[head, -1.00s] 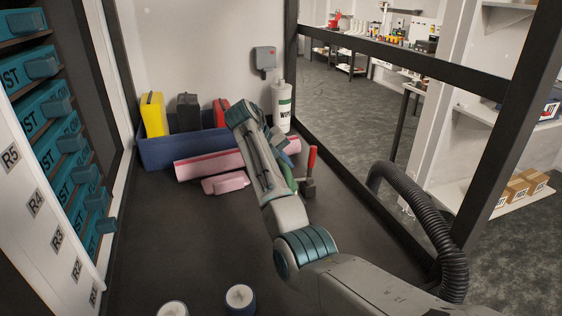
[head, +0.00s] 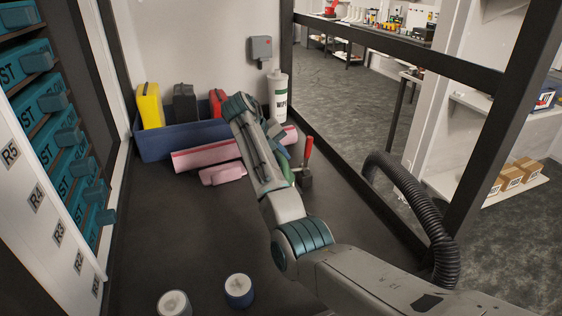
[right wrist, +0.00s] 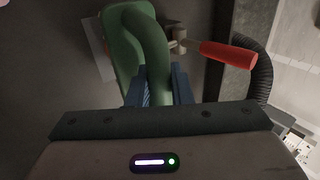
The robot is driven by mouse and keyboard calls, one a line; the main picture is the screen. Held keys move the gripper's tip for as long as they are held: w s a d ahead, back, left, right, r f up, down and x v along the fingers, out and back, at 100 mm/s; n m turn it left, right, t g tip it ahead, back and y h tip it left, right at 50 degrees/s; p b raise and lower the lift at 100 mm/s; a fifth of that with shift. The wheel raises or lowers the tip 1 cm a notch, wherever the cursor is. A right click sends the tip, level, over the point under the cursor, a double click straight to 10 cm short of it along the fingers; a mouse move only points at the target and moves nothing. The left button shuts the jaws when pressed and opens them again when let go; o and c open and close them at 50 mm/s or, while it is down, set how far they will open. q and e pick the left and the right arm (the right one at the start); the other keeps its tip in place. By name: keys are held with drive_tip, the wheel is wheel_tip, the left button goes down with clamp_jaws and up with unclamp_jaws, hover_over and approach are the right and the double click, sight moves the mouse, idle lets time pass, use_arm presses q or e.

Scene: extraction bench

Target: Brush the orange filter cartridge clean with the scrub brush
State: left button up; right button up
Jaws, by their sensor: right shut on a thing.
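A green scrub brush with a looped handle (right wrist: 135,45) fills the upper middle of the right wrist view. My right gripper (right wrist: 160,88) is shut on it with blue fingers at the handle. In the head view only a sliver of the green brush (head: 286,170) shows beside my right gripper (head: 280,153), partly hidden by my forearm. The brush's underside is hidden. My left gripper is not in view.
A clamp with an upright red handle (head: 308,150) stands close right of the brush. Behind are a pink roll (head: 205,155), a pink block (head: 222,174), a blue bin (head: 165,145) and a white bottle (head: 278,98). Two round jars (head: 239,289) stand in front; the bench's middle left is clear.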

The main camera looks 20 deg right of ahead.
drive_tip(key=shift+w+f, duration=0.1)
drive_tip(key=shift+w, duration=0.05)
drive_tip(key=shift+w+r+p, duration=0.2)
drive_tip(key=shift+r+p, duration=0.3)
drive_tip(key=shift+r, duration=0.35)
drive_tip(key=shift+s+r+p, duration=0.1)
drive_tip(key=shift+r+p, duration=1.1)
drive_tip(key=shift+r, duration=0.95)
